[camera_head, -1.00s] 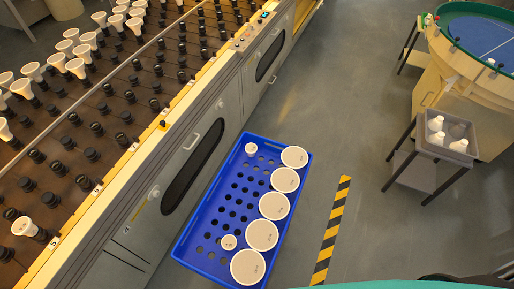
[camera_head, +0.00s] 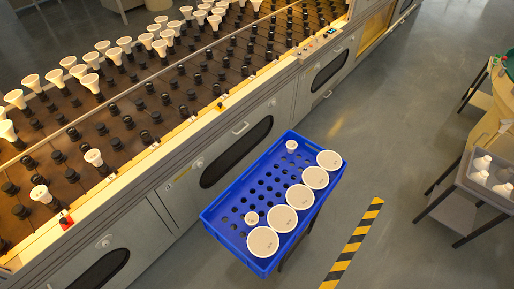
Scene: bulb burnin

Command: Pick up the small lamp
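Two small lamps stand in the blue crate (camera_head: 224,205). One small white lamp (camera_head: 252,218) is near the crate's front left end, beside the large round lamps. The other small lamp (camera_head: 291,146) is at the far end. Several large round white lamps (camera_head: 263,241) line the crate's right side. More white lamps stand in sockets on the brown rack (camera_head: 150,120), including one near its front edge (camera_head: 41,194). Which small lamp the task means I cannot tell. Neither of my grippers is in view.
The long grey bench (camera_head: 170,205) under the rack runs diagonally, close to the crate's left side. A yellow-black floor stripe (camera_head: 352,244) lies right of the crate. A grey bin with white bottles (camera_head: 489,180) stands at the right. The floor between is clear.

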